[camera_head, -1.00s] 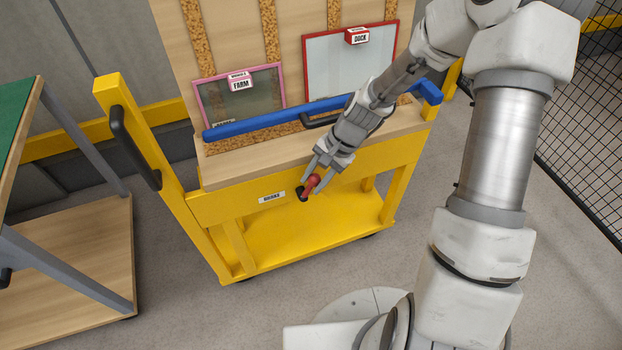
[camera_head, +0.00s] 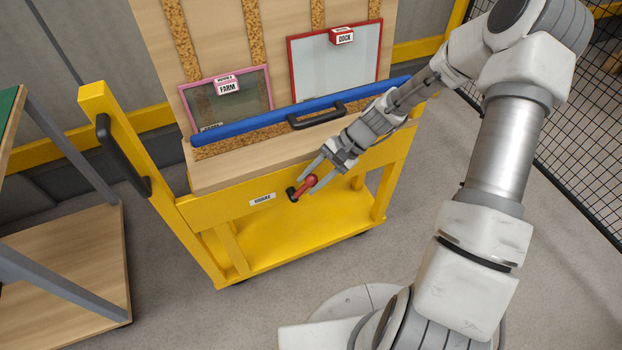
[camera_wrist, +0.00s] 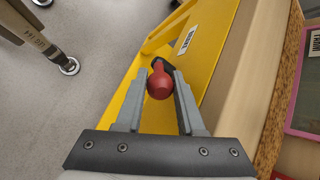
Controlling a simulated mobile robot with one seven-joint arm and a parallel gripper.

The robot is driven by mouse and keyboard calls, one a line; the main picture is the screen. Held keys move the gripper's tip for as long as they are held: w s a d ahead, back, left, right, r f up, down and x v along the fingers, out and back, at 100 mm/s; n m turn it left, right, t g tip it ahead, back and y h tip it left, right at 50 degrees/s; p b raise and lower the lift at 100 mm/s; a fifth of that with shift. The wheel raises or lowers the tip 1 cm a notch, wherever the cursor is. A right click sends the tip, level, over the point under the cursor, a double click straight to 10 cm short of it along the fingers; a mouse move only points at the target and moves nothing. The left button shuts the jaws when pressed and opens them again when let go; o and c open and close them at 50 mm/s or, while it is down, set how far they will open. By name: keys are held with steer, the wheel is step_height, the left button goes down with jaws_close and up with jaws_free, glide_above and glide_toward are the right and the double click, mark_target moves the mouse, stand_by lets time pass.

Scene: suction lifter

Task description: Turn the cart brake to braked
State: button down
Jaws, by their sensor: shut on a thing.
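The yellow cart (camera_head: 235,205) stands in front of me in the head view. A brake label (camera_head: 262,199) is on its front rail, also in the wrist view (camera_wrist: 187,40). Right of the label is the brake lever, with a dark pivot (camera_head: 292,194) and a red knob (camera_head: 308,183). The lever points right and slightly up from the pivot in the head view. My gripper (camera_head: 314,182) is at the lever with a finger on either side of the red knob. In the wrist view the red knob (camera_wrist: 159,85) sits between the fingertips, and my gripper is shut on it.
A blue bar (camera_head: 285,116) with a black handle lies across the cart top. Two framed panels, labelled FARM (camera_head: 228,88) and DOCK (camera_head: 342,37), lean behind it. A wooden-shelved table (camera_head: 70,260) stands left; a mesh fence (camera_head: 560,110) is right.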

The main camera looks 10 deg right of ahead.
steer(key=c, duration=0.8)
jaws_free()
steer(key=p+v, duration=0.4)
steer(key=v, duration=1.3)
steer(key=shift+r+p, duration=0.3)
steer(key=shift+p, duration=0.05)
steer(key=shift+d, duration=0.1)
steer(key=shift+c, duration=0.2)
